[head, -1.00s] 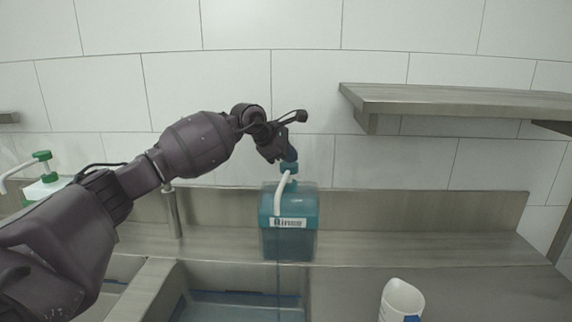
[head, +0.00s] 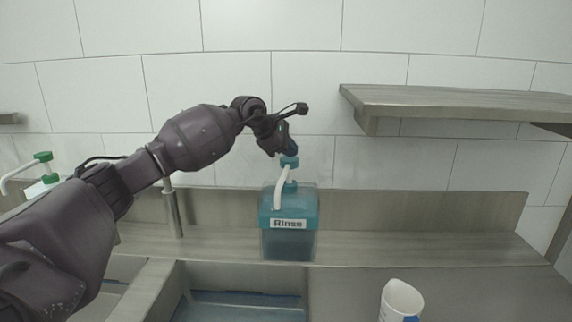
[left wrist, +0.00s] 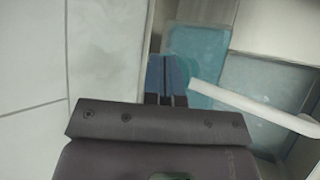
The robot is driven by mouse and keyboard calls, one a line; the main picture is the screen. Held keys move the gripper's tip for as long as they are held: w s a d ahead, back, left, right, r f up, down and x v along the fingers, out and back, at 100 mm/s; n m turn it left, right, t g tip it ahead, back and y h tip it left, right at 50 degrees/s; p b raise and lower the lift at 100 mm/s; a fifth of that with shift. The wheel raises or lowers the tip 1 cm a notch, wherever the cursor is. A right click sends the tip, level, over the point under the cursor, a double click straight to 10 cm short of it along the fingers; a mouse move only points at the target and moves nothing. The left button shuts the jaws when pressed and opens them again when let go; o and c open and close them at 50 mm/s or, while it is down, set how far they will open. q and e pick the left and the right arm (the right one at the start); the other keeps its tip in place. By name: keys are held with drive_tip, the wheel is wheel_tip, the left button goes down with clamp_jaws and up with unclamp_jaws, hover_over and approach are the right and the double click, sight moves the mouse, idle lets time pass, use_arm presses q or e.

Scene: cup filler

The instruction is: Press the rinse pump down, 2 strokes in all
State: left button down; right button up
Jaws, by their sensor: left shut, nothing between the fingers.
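The rinse pump is a teal bottle (head: 289,243) labelled "Rinse", standing on the steel ledge behind the sink. Its teal pump head (head: 289,161) stands raised on its stem, with a white spout (head: 281,188) curving down to the front. My left gripper (head: 289,149) is shut and empty, pointing down right at the top of the pump head; I cannot tell whether it touches. In the left wrist view the blue fingers (left wrist: 167,78) are together, with the white spout (left wrist: 255,108) to their right. My right gripper is not in view.
A green-topped pump (head: 44,168) stands at far left, partly behind my arm. A steel post (head: 173,208) rises left of the bottle. A steel shelf (head: 460,100) juts out at upper right. The sink basin (head: 240,300) lies in front.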

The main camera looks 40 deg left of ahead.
use_arm(q)
drive_tip(key=shift+r+p, duration=1.05)
drive_tip(key=shift+r, duration=1.6)
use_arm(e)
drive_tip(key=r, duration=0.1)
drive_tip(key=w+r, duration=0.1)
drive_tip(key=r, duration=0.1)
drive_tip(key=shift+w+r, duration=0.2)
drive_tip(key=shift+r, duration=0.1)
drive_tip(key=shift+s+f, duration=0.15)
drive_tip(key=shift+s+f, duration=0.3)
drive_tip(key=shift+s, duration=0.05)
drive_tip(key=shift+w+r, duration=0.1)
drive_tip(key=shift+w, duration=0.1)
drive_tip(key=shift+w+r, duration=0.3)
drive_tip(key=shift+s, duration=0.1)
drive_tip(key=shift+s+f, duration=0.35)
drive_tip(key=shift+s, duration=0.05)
